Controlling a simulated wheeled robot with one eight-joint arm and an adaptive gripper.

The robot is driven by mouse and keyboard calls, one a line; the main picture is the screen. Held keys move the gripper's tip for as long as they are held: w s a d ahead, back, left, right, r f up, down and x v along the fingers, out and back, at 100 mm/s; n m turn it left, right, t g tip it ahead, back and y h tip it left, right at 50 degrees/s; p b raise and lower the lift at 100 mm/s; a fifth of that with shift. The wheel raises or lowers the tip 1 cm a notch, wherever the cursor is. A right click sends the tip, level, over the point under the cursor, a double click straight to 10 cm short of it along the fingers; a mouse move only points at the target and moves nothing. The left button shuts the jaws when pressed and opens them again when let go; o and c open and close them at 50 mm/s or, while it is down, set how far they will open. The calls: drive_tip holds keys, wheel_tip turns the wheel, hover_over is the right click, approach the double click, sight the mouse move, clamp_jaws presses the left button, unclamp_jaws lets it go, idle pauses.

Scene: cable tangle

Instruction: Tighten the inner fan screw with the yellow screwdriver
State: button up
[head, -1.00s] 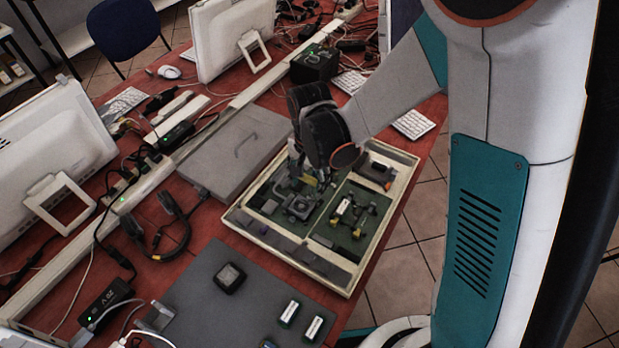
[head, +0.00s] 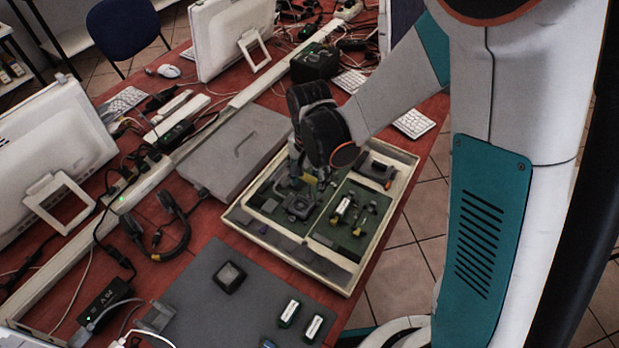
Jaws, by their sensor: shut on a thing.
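My gripper (head: 318,172) is over the open beige case, pointing down and partly hidden behind its own dark wrist. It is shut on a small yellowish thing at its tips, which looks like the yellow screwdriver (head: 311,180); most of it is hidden. Just below is a dark square fan unit (head: 299,206) on the green board (head: 279,213) in the case's left part. The inner fan screw is too small to make out. I cannot tell whether the screwdriver tip touches the fan.
The case (head: 262,238) has a raised rim. Its right compartment holds yellow-and-white parts (head: 342,210) and an orange-ended dark block (head: 376,171). A closed grey lid (head: 225,155) lies left. A grey mat (head: 215,310) bears a dark square part and two green-white cells. Headphones (head: 165,228) lie left.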

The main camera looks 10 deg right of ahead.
drive_tip(key=shift+f+b, duration=0.4)
idle(0.4)
drive_tip(key=m, duration=0.4)
drive_tip(key=shift+b, duration=0.4)
drive_tip(key=shift+m, duration=1)
